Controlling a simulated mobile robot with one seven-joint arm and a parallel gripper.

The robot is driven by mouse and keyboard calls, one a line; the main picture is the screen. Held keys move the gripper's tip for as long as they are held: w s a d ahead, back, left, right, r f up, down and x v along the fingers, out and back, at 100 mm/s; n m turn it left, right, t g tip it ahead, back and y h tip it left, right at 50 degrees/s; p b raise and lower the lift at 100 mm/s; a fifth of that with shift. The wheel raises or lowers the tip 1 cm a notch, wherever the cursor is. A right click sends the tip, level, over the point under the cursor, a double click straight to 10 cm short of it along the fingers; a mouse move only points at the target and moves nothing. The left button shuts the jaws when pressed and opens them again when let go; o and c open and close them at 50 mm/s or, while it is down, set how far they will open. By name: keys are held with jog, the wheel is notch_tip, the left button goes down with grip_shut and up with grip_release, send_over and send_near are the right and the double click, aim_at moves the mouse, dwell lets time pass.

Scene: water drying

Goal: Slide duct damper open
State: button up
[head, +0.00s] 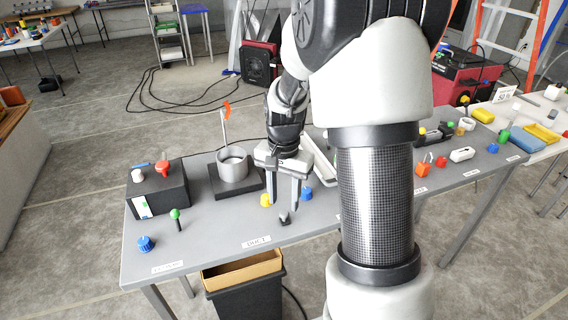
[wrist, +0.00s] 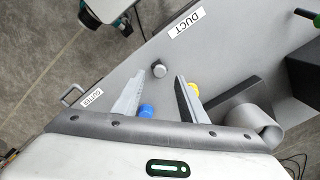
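A short grey cylinder (head: 233,165), which looks like the duct, stands on a black base (head: 238,187) on the grey table, with an orange flag on a thin rod beside it. In the wrist view the cylinder (wrist: 258,126) is at the right. I cannot make out a damper plate for certain. A small dark grey knob (head: 284,218) is near the table's front edge, behind the DUCT label (head: 257,242). My gripper (head: 283,203) points down, open and empty. In the wrist view the knob (wrist: 158,69) shows between and slightly beyond the fingertips (wrist: 160,77); contact is not visible.
A yellow cap (head: 266,200) and a blue cap (head: 306,194) are close beside the fingers. A black box (head: 160,190) with a red knob stands at the left; a green-topped peg (head: 176,219) and blue knob (head: 146,244) stand in front. A bin (head: 245,285) is below the edge.

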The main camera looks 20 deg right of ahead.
aim_at(284, 212)
notch_tip(284, 212, up, 13)
jog(key=p, duration=0.1)
jog(key=shift+r+p, duration=0.2)
jog(key=shift+p, duration=0.1)
